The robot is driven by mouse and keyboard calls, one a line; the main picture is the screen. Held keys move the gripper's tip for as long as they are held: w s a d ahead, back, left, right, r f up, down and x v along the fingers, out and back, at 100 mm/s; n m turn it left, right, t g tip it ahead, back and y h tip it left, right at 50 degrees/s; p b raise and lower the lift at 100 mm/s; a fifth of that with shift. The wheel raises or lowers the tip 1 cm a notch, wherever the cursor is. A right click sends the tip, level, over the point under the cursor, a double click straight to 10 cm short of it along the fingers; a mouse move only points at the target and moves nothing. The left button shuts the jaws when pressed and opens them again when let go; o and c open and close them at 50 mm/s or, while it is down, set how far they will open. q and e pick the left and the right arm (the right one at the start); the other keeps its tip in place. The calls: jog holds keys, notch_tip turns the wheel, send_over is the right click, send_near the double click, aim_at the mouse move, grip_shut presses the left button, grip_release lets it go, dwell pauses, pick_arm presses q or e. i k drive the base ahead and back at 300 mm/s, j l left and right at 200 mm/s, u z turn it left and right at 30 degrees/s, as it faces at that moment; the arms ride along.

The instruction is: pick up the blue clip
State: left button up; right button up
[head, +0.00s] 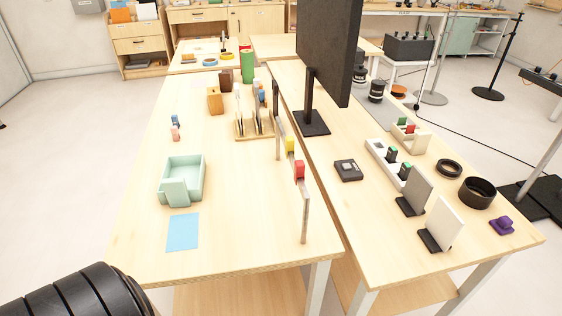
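A small blue object (176,120), which may be the blue clip, stands on the left part of the near wooden table (225,225). A small pink object (175,134) is just in front of it. A raised rail on posts (305,215) along the table's right side carries a red clip (299,170) and a yellow clip (290,144). Another small blue piece (262,96) shows near the rail's far end and a wooden rack; I cannot tell whether it is a clip. Neither gripper shows. A black ribbed part at the lower left seems to be my arm.
A mint green bin (196,173) and a blue sheet (182,231) lie on the near table. A wooden rack (242,133) stands farther back. A black monitor (330,50) rises from the right-hand table. The near table's front middle is clear.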

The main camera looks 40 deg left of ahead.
aim_at(174, 121)
jog(key=u, duration=1.95)
